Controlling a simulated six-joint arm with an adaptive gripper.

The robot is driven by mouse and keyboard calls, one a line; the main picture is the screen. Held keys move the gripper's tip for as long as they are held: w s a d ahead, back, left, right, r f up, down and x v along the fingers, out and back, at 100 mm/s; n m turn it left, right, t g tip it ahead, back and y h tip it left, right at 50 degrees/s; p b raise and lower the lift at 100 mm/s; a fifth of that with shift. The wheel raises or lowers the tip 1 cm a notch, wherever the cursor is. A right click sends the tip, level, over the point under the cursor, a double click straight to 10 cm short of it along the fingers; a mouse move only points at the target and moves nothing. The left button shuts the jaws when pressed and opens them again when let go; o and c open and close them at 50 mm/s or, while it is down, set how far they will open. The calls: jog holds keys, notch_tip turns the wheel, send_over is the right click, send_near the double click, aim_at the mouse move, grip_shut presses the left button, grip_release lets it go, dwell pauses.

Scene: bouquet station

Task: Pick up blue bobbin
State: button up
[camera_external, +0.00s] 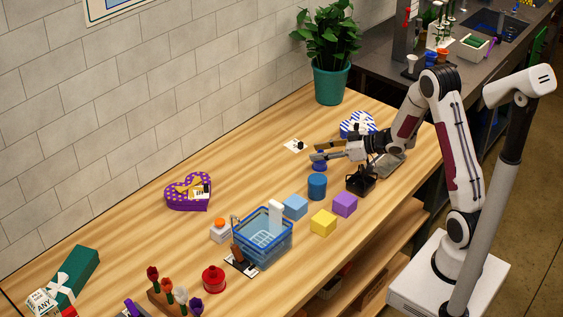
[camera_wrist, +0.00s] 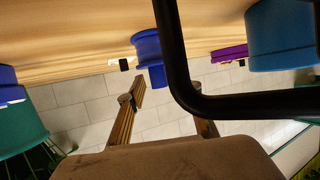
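The blue bobbin (camera_external: 319,166) stands on the wooden table below my fingertips in the external view. My gripper (camera_external: 318,153) is low over the table, reaching left, and partly covers the bobbin's top. In the wrist view, the blue bobbin (camera_wrist: 147,47) shows just beyond the fingertips, between their lines. A dark curved bar hides part of the right finger. Whether a finger touches the bobbin cannot be told.
A blue cylinder (camera_external: 317,187) stands just in front of the bobbin. A black basket-like object (camera_external: 360,181) and a striped heart box (camera_external: 357,125) are near my arm. Light-blue (camera_external: 295,207), yellow (camera_external: 323,223) and purple (camera_external: 345,204) cubes stand nearer the front.

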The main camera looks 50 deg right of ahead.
aim_at(321, 151)
grip_shut()
jog(key=shift+r, duration=0.2)
jog(key=shift+r, duration=4.85)
